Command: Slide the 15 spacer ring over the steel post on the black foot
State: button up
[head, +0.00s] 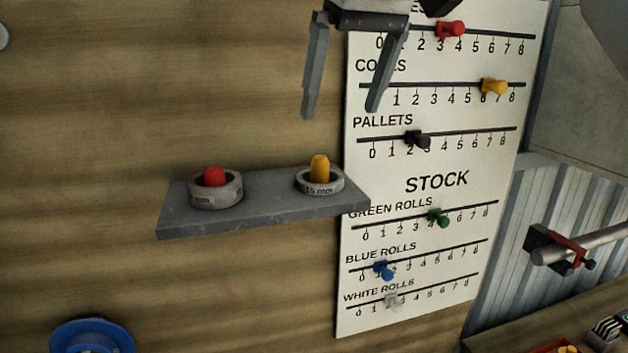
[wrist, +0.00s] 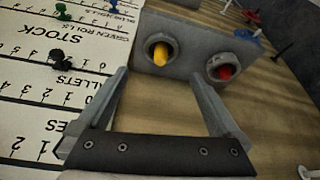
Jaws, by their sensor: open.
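The spacer ring marked "15 mm" (head: 322,189) is a grey ring lying on a small grey shelf, around an upright yellow peg (head: 320,167). The ring also shows in the wrist view (wrist: 149,42), top centre, with the yellow peg in its hole. My gripper (head: 341,112) is open and empty, above the ring in the head view. In the wrist view my gripper (wrist: 160,74) has its two fingers spread, pointing towards the shelf, apart from the ring. I cannot make out the steel post on the black foot for certain in either view.
A second grey ring (head: 216,197) sits around a red peg (head: 213,176) on the left of the shelf (head: 265,202). A white stock board (head: 435,160) with coloured sliders is beside the shelf. A steel bar (head: 600,238) with a red and black clamp is at the right.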

aim_at(323, 166)
jog(key=x, duration=0.6)
jog(key=shift+f, duration=0.2)
jog(key=shift+x, duration=2.75)
jog(key=shift+a, duration=0.15)
jog(key=c, duration=1.1)
jog(key=shift+r, duration=0.1)
jog(key=shift+c, duration=1)
jog(key=shift+r, duration=0.1)
